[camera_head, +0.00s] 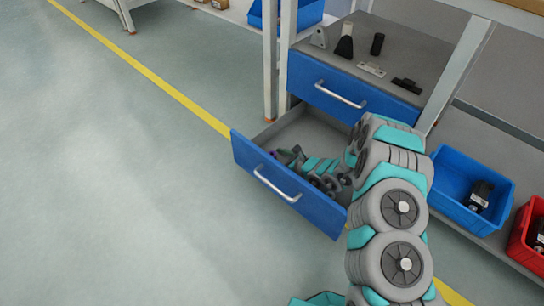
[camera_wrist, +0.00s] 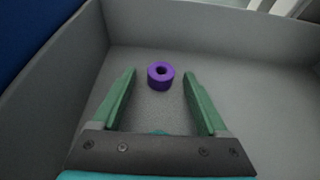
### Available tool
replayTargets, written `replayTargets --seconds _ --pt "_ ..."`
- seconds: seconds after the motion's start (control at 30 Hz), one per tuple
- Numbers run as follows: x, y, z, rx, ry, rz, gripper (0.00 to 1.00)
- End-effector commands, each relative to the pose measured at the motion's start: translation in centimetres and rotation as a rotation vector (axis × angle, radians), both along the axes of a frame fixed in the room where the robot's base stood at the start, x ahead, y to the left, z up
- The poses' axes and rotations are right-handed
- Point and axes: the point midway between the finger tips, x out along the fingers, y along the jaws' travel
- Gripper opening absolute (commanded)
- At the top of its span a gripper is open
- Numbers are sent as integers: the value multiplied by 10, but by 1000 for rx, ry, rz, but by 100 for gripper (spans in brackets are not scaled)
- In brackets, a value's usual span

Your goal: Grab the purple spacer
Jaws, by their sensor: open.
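The purple spacer (camera_wrist: 160,84), a short ring with a dark centre hole, sits on the grey drawer floor in the wrist view. My gripper (camera_wrist: 160,82) is open, with one green finger on each side of the spacer and gaps between. The spacer lies near the level of the fingertips in the picture; the exact height gap cannot be told. In the head view my gripper (camera_head: 288,155) reaches down into the open blue-fronted drawer (camera_head: 250,160). A small purple patch of the spacer (camera_head: 274,153) shows there, mostly hidden.
Drawer walls (camera_wrist: 65,60) surround my gripper. A closed blue drawer (camera_head: 340,90) and a grey top with small parts (camera_head: 371,69) stand above and behind. A blue bin (camera_head: 455,170) and red bin (camera_head: 530,235) sit at right. The left floor is clear.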

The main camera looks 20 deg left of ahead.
Motion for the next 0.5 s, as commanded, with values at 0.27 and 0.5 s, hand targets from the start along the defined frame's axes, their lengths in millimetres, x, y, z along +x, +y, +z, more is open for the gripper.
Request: replayTargets --seconds 0.27,0.5 --pt "0 0 0 0 0 0 64" --pt "0 0 0 1 0 0 37"
